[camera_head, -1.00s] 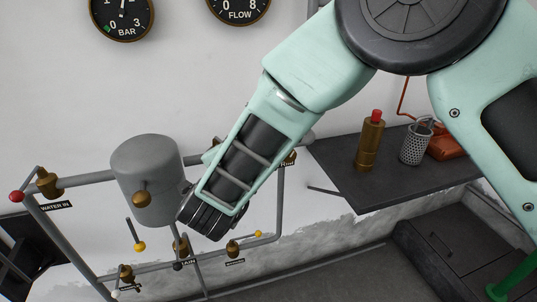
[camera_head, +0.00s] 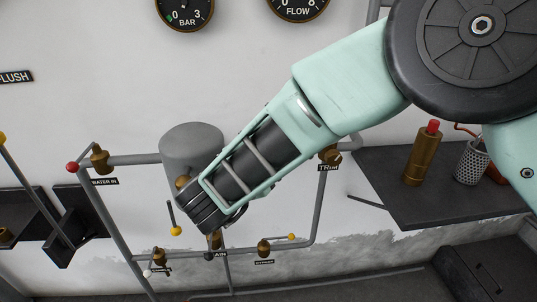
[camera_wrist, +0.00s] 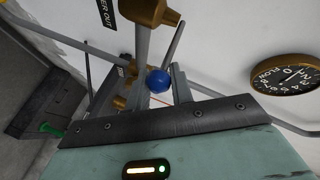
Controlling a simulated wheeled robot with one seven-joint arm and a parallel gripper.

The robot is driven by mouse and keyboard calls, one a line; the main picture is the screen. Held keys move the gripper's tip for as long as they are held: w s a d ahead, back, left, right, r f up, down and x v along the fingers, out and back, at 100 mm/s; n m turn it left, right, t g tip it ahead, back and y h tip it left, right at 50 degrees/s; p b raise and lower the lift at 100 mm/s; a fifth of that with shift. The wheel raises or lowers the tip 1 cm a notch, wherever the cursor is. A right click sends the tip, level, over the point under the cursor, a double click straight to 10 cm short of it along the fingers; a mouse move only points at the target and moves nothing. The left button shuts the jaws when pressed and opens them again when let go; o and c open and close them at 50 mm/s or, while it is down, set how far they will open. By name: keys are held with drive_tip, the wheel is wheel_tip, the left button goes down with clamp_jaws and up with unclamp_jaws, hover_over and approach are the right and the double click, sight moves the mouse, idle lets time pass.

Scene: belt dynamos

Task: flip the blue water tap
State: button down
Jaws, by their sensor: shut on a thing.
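The blue ball knob (camera_wrist: 158,80) of the tap shows at the centre of the wrist view. My gripper (camera_wrist: 160,86) has its fingers on either side of it and is shut on it. Beyond the knob is a brass valve body (camera_wrist: 148,11), with a label ending in "ER OUT" (camera_wrist: 107,13) beside it. How far the lever is turned I cannot tell. In the head view my wrist is in front of the lower right of the grey tank (camera_head: 190,143); the blue tap and my fingers are hidden there.
Grey pipes carry other taps with red (camera_head: 72,167), yellow (camera_head: 176,231) and white (camera_head: 147,273) knobs close to my wrist. A dark shelf (camera_head: 385,200) at the right holds a brass cylinder (camera_head: 421,155) and a perforated cup (camera_head: 470,163). A flow gauge (camera_wrist: 287,77) hangs on the wall.

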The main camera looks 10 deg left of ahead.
drive_tip(key=shift+s+a+f+y, duration=0.25)
drive_tip(key=shift+s+a+y, duration=0.05)
drive_tip(key=shift+a, duration=0.1)
drive_tip(key=c, duration=1.3)
unclamp_jaws()
drive_tip(key=shift+c, duration=0.2)
drive_tip(key=shift+o, duration=0.5)
drive_tip(key=shift+w+a, duration=0.1)
drive_tip(key=shift+a, duration=0.1)
drive_tip(key=shift+d, duration=0.15)
drive_tip(key=shift+w+r, duration=0.1)
drive_tip(key=shift+r, duration=0.05)
drive_tip(key=shift+r, duration=0.3)
wheel_tip(320, 180, up, 9)
drive_tip(key=shift+r+b, duration=0.1)
drive_tip(key=shift+b, duration=0.4)
